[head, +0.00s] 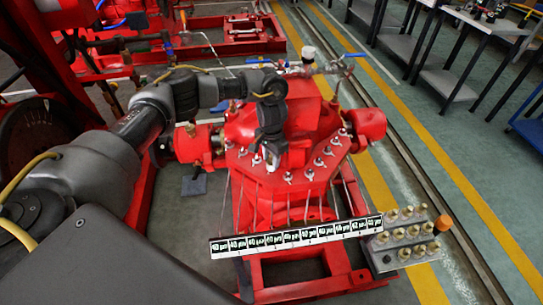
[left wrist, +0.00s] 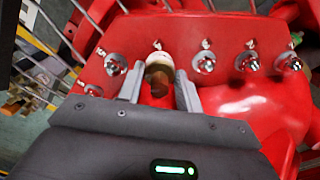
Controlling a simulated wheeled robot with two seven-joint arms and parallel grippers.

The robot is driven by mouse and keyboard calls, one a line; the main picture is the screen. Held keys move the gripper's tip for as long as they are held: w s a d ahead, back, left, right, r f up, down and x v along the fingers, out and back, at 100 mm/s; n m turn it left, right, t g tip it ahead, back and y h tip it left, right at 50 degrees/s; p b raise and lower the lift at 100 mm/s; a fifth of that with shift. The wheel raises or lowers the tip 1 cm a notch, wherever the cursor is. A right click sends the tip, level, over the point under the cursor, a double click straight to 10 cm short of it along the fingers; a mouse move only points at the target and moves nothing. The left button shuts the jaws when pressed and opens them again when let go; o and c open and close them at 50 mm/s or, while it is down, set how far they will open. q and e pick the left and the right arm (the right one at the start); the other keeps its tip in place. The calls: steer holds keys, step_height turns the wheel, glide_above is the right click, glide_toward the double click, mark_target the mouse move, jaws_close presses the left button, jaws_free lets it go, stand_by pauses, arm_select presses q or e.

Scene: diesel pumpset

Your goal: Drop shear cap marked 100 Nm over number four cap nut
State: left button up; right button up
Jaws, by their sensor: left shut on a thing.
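My left gripper (head: 268,157) is over the front row of cap nuts on the red pump casing (head: 265,180). In the left wrist view its two fingers (left wrist: 160,92) are shut on a cap (left wrist: 160,65) with a cream rim and a brown inner part. Any marking on it cannot be read. The cap lines up with the row and covers one nut position; whether it touches a nut I cannot tell. Silver cap nuts show to its left (left wrist: 115,64) and right (left wrist: 203,62). Their numbers are too small to read. My right gripper is out of view.
A long label strip (head: 295,236) runs in front of the pump. At its right end a grey block (head: 405,250) holds several brass caps, with an orange piece (head: 443,223) at its corner. Pipes and a blue-handled valve (head: 350,56) stand behind the casing.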

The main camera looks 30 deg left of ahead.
arm_select(q)
steer(key=o, duration=1.1)
steer(key=shift+c, duration=0.2)
steer(key=shift+r, duration=0.1)
step_height(320, 180, up, 11)
steer(key=p, duration=0.2)
steer(key=shift+f, duration=0.2)
step_height(320, 180, up, 7)
steer(key=p, duration=0.9)
